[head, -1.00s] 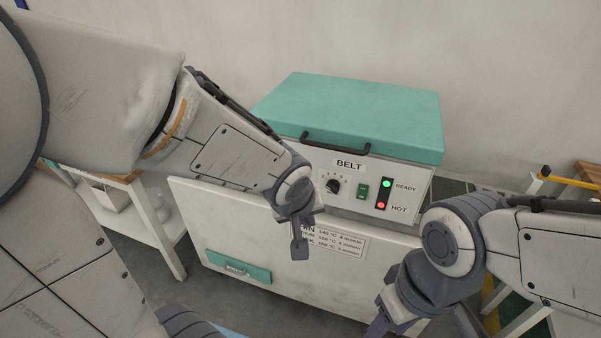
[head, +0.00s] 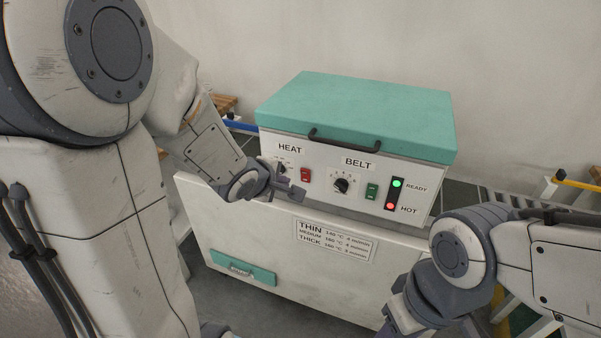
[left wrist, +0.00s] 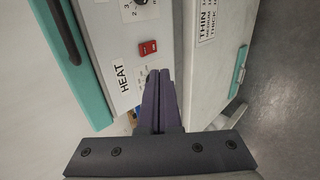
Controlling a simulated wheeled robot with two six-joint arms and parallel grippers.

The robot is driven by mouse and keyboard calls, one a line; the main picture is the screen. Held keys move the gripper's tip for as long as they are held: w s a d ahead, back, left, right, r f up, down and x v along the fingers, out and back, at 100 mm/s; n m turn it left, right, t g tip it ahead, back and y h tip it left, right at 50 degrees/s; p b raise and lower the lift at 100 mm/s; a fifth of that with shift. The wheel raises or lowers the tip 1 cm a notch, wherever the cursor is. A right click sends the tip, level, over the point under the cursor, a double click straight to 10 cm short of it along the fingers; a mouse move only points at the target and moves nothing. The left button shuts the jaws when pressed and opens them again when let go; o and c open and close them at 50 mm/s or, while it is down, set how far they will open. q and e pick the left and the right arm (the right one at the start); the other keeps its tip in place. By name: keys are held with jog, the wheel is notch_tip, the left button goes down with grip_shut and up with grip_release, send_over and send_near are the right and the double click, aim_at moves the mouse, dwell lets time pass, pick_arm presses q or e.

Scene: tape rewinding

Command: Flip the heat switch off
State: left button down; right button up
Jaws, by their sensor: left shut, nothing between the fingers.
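The heat switch (head: 306,174) is a small red rocker on the white panel of the machine, right of the HEAT dial (head: 282,168). It also shows in the left wrist view (left wrist: 147,48), just beyond my fingertips.
The machine has a teal lid (head: 355,115) with a black handle. A BELT dial (head: 341,185), a green switch (head: 372,191) and lit READY and HOT lamps sit right of the heat switch. A white front panel (head: 285,260) with a settings label stands below. A roller conveyor is behind right.

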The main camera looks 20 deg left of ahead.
pick_arm(q)
jog(key=p, duration=0.6)
send_near(305, 174)
jog(key=shift+x, duration=2.95)
jog(key=shift+f, duration=0.1)
